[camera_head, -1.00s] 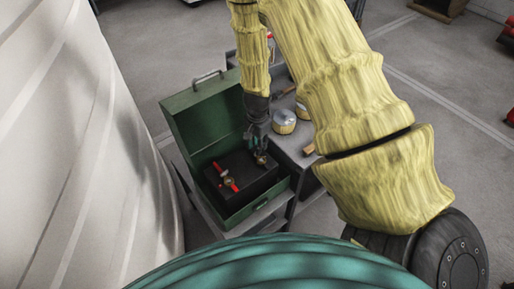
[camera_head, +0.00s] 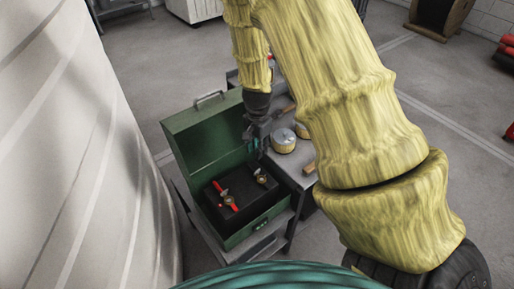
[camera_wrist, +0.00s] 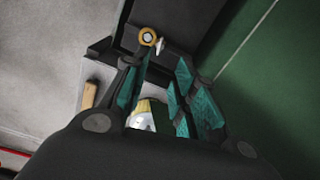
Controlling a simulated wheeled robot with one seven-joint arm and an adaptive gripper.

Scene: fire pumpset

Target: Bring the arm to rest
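My gripper (camera_head: 256,150) hangs above the right part of an open green toolbox (camera_head: 258,230). In the wrist view its teal-padded fingers (camera_wrist: 160,75) stand apart with nothing gripped between them. A small brass fitting (camera_head: 261,177) sits on the black insert (camera_head: 247,202) in the box, just below and apart from the fingertips. Its brass ring also shows in the wrist view (camera_wrist: 148,37), beyond the fingertips. A brass valve with a red handle (camera_head: 228,201) lies on the same insert, further left.
The toolbox lid (camera_head: 205,122) stands open behind the gripper. A grey cart (camera_head: 305,155) on the right holds a round brass-sided gauge (camera_head: 284,141) and a wooden-handled tool (camera_head: 309,169). A large white tank (camera_head: 75,170) fills the left side.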

